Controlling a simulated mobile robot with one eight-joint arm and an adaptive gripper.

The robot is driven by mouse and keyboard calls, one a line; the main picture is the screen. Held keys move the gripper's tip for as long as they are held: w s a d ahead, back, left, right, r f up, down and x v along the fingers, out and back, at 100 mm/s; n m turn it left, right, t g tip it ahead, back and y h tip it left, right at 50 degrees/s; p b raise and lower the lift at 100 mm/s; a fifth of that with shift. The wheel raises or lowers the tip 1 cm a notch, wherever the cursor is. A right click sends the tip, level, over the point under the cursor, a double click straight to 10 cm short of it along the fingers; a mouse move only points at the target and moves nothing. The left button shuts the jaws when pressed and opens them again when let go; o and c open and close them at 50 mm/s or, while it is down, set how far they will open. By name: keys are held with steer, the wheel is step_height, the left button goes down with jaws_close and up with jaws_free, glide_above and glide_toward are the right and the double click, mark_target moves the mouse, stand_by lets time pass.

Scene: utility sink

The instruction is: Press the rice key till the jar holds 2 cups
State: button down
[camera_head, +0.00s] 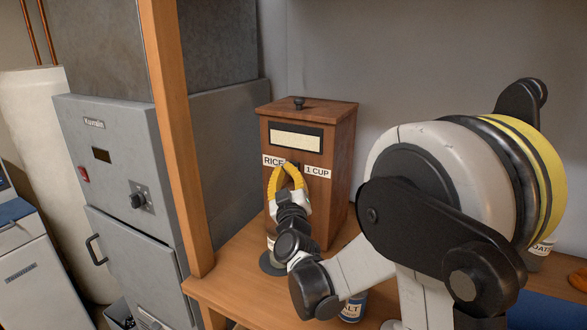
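A brown wooden rice dispenser (337,150) stands on the wooden shelf, with a knob on its lid and a pale window. Its front carries a "RICE" label (272,161) and a "1 CUP" label (318,172). My gripper (289,166) is at the dispenser's front between these labels, its yellow fingers drawn together at the tips with nothing seen between them. A small dark part, perhaps the key, shows just beside the fingertips; it is mostly hidden, and contact cannot be told. The jar is not clearly seen; my gripper and arm cover the area below the labels. A grey round base (270,264) shows there.
A blue "SALT" can (352,308) stands on the shelf, partly behind my arm. An "OATS" container (543,248) is at the right. A wooden post (176,130) rises left of the dispenser, beside a grey Kuvalin cabinet (120,170). Some shelf (225,275) is bare at left.

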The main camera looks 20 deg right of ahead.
steer(key=shift+w+d, duration=0.15)
steer(key=shift+w+d+r, duration=0.1)
steer(key=shift+w+d, duration=0.25)
steer(key=shift+d, duration=0.05)
stand_by(1.4)
steer(key=shift+s+a, duration=0.1)
steer(key=shift+s+a+f+b, duration=0.25)
steer(key=shift+a+b, duration=0.05)
steer(key=shift+s+a, duration=0.15)
steer(key=shift+s+a, duration=1.75)
